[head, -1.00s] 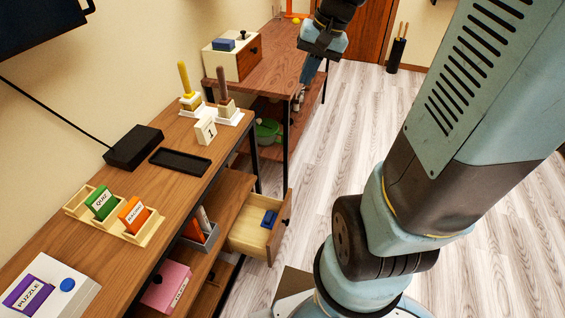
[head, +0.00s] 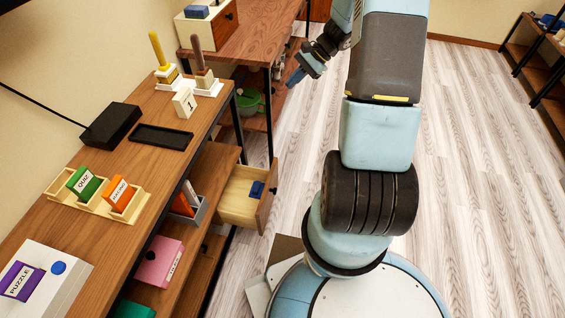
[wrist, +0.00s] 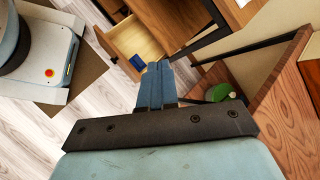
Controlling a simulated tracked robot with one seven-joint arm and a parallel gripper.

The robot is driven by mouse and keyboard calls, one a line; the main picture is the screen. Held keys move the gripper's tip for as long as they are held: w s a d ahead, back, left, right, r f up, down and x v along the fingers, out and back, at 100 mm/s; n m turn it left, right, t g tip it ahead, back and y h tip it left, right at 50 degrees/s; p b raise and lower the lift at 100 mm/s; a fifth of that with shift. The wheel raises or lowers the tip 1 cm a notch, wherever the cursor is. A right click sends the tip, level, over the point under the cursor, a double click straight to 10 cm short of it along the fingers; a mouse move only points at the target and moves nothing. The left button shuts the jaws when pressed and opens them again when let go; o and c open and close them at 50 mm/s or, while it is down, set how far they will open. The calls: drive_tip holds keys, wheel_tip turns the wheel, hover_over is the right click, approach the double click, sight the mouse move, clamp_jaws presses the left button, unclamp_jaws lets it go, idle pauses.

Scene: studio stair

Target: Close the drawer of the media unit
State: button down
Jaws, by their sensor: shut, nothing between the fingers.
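The media unit (head: 150,108) is a long wooden unit on the left in the head view. Its drawer (head: 238,206) stands pulled out toward the right, with a pale wooden inside and a dark front with a knob. A small blue object (head: 257,189) lies in it. In the wrist view the open drawer (wrist: 125,42) is at the upper left, with the blue object (wrist: 137,62) inside. My gripper (head: 291,82) is above the floor, beyond the drawer in the head view and apart from it. In the wrist view its blue fingers (wrist: 156,88) are together and empty.
A second wooden table (head: 250,35) with a green bowl (head: 249,103) on its lower shelf stands at the back. Stacking posts, a black box (head: 110,125) and a card holder (head: 95,200) sit on the unit. Floor (head: 480,170) to the right is clear.

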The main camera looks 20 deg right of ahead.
drive_tip(key=d+f+m+t+y, duration=0.1)
drive_tip(key=d+f+m, duration=0.2)
drive_tip(key=f, duration=0.7)
drive_tip(key=d+f+m+t+y, duration=0.1)
drive_tip(key=d+f+m+t, duration=0.2)
drive_tip(key=f, duration=0.7)
drive_tip(key=m+t, duration=0.2)
drive_tip(key=m, duration=0.5)
approach(277, 162)
drive_tip(key=shift+h, duration=0.3)
drive_tip(key=x, duration=0.3)
drive_tip(key=a+x, duration=0.1)
drive_tip(key=x, duration=0.1)
drive_tip(key=shift+s+r, duration=0.2)
drive_tip(key=shift+s, duration=0.05)
drive_tip(key=shift+w+a, duration=0.3)
drive_tip(key=shift+a, duration=0.1)
